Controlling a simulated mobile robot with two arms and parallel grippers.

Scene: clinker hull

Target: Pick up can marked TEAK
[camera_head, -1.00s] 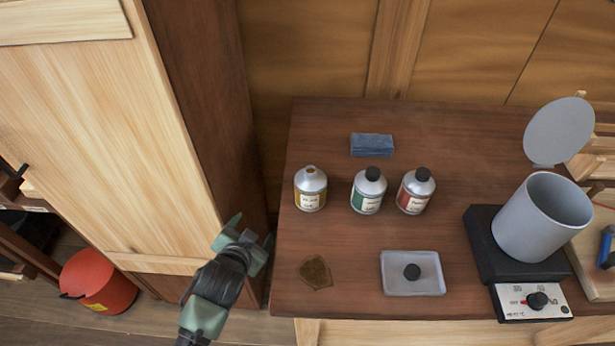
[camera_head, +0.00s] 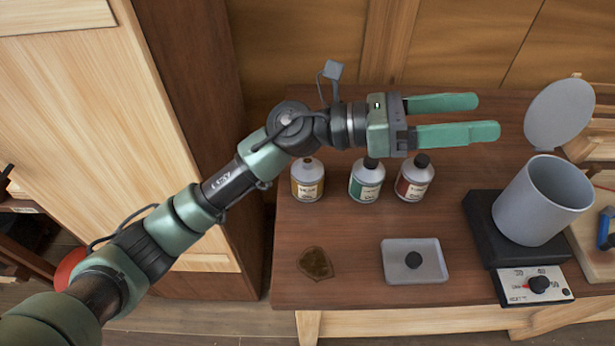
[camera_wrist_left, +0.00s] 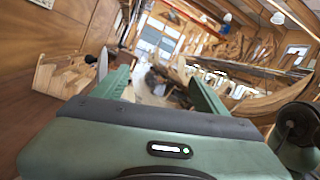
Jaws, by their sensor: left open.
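Three small metal cans stand in a row on the brown bench in the head view. The middle can (camera_head: 366,184) has a green label and a black cap. The right can (camera_head: 414,181) has a red label and a black cap. The label words are too small to read, so I cannot tell which is TEAK. My left gripper (camera_head: 485,117) is open and empty, above and behind the cans, fingers pointing right. The left wrist view shows its spread fingers and the distant workshop. My right gripper is out of view.
A grey tray (camera_head: 392,273) holding a black cap stands in front of the cans, beside a brown stain (camera_head: 315,263). A grey pot (camera_head: 540,205) with its lid raised sits on a black heater (camera_head: 482,231) at the right. A tall cabinet (camera_head: 85,130) stands left.

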